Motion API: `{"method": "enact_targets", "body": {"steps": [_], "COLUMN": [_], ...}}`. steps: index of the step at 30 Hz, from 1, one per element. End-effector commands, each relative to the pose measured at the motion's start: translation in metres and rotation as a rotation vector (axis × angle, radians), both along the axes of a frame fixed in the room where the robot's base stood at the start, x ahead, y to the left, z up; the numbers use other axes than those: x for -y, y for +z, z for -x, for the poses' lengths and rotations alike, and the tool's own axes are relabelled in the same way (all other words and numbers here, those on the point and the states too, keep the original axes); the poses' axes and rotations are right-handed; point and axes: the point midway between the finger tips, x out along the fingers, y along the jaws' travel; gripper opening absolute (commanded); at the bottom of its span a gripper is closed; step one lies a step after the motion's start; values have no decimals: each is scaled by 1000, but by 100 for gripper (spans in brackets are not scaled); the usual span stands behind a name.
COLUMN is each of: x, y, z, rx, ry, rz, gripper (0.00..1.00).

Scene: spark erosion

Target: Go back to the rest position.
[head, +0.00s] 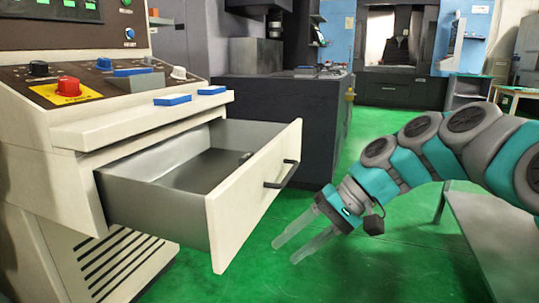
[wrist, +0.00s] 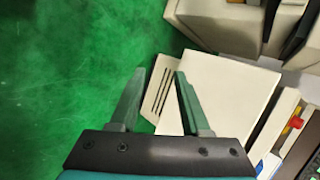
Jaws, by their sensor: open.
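My gripper (head: 301,246) is at the end of my teal and grey arm, in the right half of the head view. It is open and empty, in the air in front of the pulled-out drawer (head: 258,187) and to the right of its front. In the wrist view my gripper (wrist: 157,88) shows two parted fingers with nothing between them. The green floor and part of a pale cabinet lie beyond them. The drawer's dark handle (head: 282,174) is apart from the fingers. A small dark thing (head: 245,157) lies inside the drawer.
The control console (head: 95,90) stands at the left with a red button (head: 68,86) and several blue pieces on it. A grey bench (head: 485,235) stands at the lower right, below my arm. A dark machine cabinet (head: 275,115) stands behind. Green floor (head: 375,265) is clear between.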

Motion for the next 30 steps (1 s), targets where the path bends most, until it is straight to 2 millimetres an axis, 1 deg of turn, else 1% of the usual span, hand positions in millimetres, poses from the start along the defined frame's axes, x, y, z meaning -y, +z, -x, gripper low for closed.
{"method": "enact_targets", "body": {"steps": [1,4,5,6,8,9,12,16,18,21,24,30], "x": [-6,-6,-4,0,9,17,41,73,86,99,105,105], "y": [-12,-43,-52,-65,-84,-96,-125,-154,-163,-173,-176,-176], "z": [23,62,73,89,111,126,161,200,213,227,232,232], "rx": [-6,-14,-16,-21,-26,-29,-42,-64,-70,-81,-82,-82], "ry": [23,48,54,61,65,68,66,57,50,44,41,41], "rz": [65,203,245,300,382,439,568,703,751,796,815,816], "gripper": [46,46,46,46,46,46,46,46,46,46,46,46]}}
